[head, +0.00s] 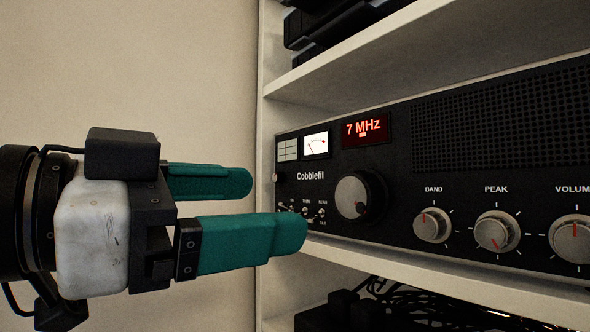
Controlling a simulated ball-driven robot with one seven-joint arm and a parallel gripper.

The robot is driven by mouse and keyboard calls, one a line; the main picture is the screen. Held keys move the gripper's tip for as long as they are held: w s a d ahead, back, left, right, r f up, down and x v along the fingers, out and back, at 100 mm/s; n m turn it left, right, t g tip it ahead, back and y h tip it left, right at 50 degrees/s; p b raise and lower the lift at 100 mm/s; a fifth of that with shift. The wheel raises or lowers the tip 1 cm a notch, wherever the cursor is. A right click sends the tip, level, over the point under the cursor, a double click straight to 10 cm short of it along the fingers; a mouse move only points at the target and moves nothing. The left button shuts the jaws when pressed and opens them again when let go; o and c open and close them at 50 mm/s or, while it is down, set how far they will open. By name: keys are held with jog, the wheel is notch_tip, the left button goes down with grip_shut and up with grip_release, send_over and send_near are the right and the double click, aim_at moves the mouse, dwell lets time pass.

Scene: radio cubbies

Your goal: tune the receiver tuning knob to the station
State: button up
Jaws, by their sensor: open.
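The black receiver (390,185) stands on a white shelf at the right of the head view. Its large tuning knob (352,197) has a silver face and a dark rim, and sits below the red display (365,129), which reads "7 MHz". A lit meter (316,144) is left of the display. My gripper (278,208) has two teal fingers and is open and empty. Its fingertips point right, toward the receiver's left end, left of the tuning knob and apart from it. The nearer finger hides part of the panel's lower left edge.
Small toggle switches (306,211) lie between my fingertips and the tuning knob. The band (432,225), peak (497,231) and volume (572,239) knobs stand to the right. A shelf board (380,48) runs above the receiver. Dark cables (420,305) fill the cubby below.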

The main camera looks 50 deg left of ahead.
aim_at(350, 203)
jog(key=w+n+p, duration=0.2)
jog(key=w, duration=0.1)
jog(key=w+n+p, duration=0.2)
jog(key=w+n, duration=0.1)
jog(key=w, duration=0.1)
jog(key=w+n+h+p, duration=0.1)
jog(key=w+n+p, duration=0.1)
jog(key=w+n, duration=0.1)
jog(key=shift+w+d+f, duration=0.1)
jog(key=shift+w+d, duration=0.05)
jog(key=shift+d, duration=0.25)
jog(key=c, duration=1)
jog(key=shift+c, duration=0.2)
